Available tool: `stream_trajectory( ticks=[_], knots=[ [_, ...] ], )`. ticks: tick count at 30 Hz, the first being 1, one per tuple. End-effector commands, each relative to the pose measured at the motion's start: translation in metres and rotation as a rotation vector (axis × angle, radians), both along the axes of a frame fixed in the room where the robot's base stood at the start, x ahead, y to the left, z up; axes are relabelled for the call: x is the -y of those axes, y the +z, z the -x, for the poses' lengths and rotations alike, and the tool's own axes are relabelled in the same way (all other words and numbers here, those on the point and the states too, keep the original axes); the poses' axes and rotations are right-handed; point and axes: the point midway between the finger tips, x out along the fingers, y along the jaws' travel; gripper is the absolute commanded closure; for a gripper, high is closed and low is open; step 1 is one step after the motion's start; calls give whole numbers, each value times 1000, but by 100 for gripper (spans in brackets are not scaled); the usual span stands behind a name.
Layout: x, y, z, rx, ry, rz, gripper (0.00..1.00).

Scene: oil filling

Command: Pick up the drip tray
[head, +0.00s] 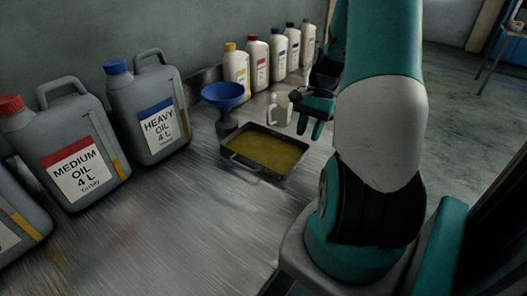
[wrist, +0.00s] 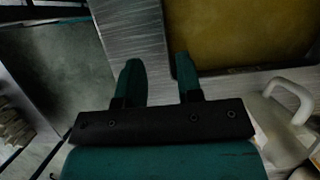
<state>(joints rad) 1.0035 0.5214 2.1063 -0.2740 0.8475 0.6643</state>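The drip tray (head: 279,134) is a dark, shallow rectangular pan with a handle on its near left side. It lies flat on the metal bench and holds yellow-brown oil. In the wrist view its rim (wrist: 245,69) and oil fill the upper right. My gripper (head: 310,126) is just beyond the tray's right far corner, fingers pointing down. In the wrist view my gripper (wrist: 158,60) is open, with a clear gap and nothing between the fingers. Its right finger overlaps the tray's edge in the picture; I cannot tell whether they touch.
A small pale jug (head: 280,110) stands close behind the tray, near my gripper; it also shows in the wrist view (wrist: 275,118). A blue funnel (head: 224,95) stands left of the tray. Large grey oil cans (head: 150,118) stand at left, several smaller bottles (head: 257,62) behind. The front bench is clear.

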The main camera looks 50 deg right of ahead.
Motion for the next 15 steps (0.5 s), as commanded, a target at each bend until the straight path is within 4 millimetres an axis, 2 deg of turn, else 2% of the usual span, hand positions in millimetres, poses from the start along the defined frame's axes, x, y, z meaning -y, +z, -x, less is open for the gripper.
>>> stream_trajectory(
  ticks=[3, 10, 15],
  knots=[
    [-8, -19, 1, -2, 2, -2, 67],
    [-13, -34, 1, 0, 1, -1, 67],
    [-22, -59, -3, -2, 2, -3, 67]
  ],
)
